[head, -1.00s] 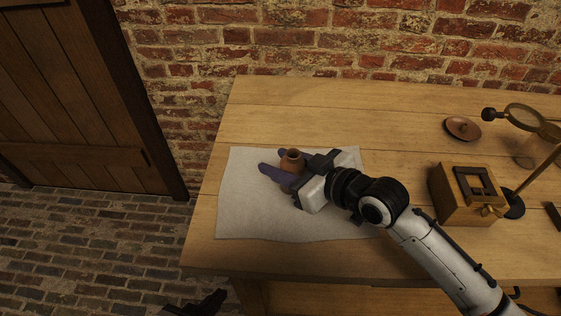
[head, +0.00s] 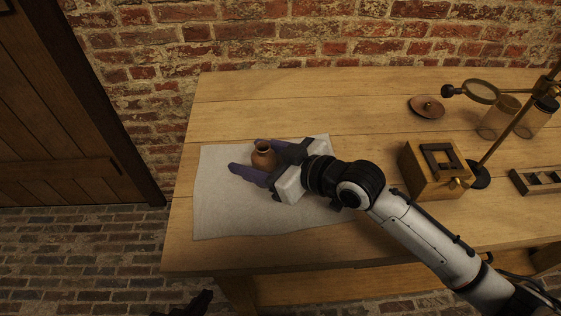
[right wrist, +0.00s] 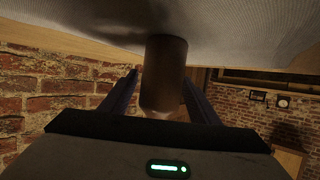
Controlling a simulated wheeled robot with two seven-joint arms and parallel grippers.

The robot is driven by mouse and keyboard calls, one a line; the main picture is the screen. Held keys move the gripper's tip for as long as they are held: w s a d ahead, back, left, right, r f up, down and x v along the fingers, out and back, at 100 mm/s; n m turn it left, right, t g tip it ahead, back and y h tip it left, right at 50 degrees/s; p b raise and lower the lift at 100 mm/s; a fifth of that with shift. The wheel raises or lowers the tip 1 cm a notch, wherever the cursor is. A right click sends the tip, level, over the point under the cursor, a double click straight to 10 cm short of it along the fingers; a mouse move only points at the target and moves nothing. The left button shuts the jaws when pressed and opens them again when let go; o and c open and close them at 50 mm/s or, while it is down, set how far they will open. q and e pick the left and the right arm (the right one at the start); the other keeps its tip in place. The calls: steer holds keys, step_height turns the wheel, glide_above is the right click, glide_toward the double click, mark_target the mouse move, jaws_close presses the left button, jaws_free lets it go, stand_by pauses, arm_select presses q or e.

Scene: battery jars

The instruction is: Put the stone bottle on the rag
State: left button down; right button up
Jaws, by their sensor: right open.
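The stone bottle (head: 263,157), small, brown and narrow-necked, stands upright on the pale rag (head: 225,212), which lies flat at the table's left end. My right gripper (head: 248,172) is open, with its purple-grey fingers on either side of the bottle. In the right wrist view, which looks upside down, the bottle (right wrist: 163,75) is between the two fingers (right wrist: 160,95), with its base against the rag (right wrist: 235,30). A gap shows by the fingers there. My left gripper (head: 195,304) is a dark shape at the bottom edge, mostly cut off.
A wooden box (head: 435,170) with a dark frame on top stands right of the rag. Behind it are a round brown lid (head: 426,107), a magnifier on a stand (head: 481,92) and glass jars (head: 498,118). A slotted wooden rack (head: 540,181) lies far right. The table's back left is clear.

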mark_target(273, 164)
steer(key=v, duration=1.1)
steer(key=shift+s, duration=0.1)
